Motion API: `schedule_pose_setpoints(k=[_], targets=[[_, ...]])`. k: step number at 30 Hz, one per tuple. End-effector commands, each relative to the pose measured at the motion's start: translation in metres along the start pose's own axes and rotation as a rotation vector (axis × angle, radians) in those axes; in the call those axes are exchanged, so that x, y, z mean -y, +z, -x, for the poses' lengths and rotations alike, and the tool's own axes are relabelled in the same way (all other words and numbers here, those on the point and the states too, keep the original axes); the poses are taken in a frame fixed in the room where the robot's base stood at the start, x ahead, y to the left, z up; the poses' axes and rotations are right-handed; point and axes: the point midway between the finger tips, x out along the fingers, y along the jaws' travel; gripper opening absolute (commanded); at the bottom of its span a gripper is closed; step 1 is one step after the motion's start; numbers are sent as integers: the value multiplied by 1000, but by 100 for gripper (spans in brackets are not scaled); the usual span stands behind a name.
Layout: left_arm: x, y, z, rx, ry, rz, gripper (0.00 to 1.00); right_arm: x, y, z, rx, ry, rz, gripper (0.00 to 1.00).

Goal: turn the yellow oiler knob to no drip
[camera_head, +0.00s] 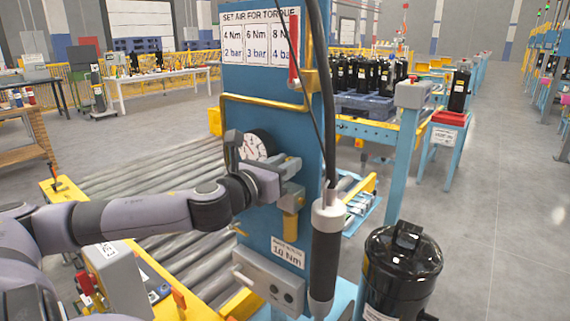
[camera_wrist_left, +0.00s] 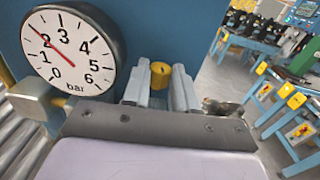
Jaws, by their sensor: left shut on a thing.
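The yellow oiler knob (camera_wrist_left: 161,74) shows between the two fingers of my left gripper (camera_wrist_left: 160,88) in the left wrist view. The fingers are shut on it from both sides. In the head view my left gripper (camera_head: 288,178) is at the blue column, just above a yellow part (camera_head: 291,222) of the unit. The knob itself is hidden there behind the fingers. Any drip mark on the knob cannot be read. My right gripper is not in view.
A round pressure gauge (camera_wrist_left: 68,50) with a red needle near 2 bar sits left of the fingers. The blue column (camera_head: 262,108) carries a torque sign (camera_head: 259,38). A hanging dark tool (camera_head: 326,250) is close on the right. A black compressor (camera_head: 402,265) stands at lower right.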

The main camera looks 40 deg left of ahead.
Motion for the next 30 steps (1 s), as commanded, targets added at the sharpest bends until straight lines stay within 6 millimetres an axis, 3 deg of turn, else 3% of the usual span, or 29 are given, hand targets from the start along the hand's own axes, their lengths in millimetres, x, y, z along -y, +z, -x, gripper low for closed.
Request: schedule_pose_setpoints(k=[15,30], targets=[[-4,0,0,-4,-154,2,0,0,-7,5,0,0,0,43],[-5,1,0,-3,-197,2,0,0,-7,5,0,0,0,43]])
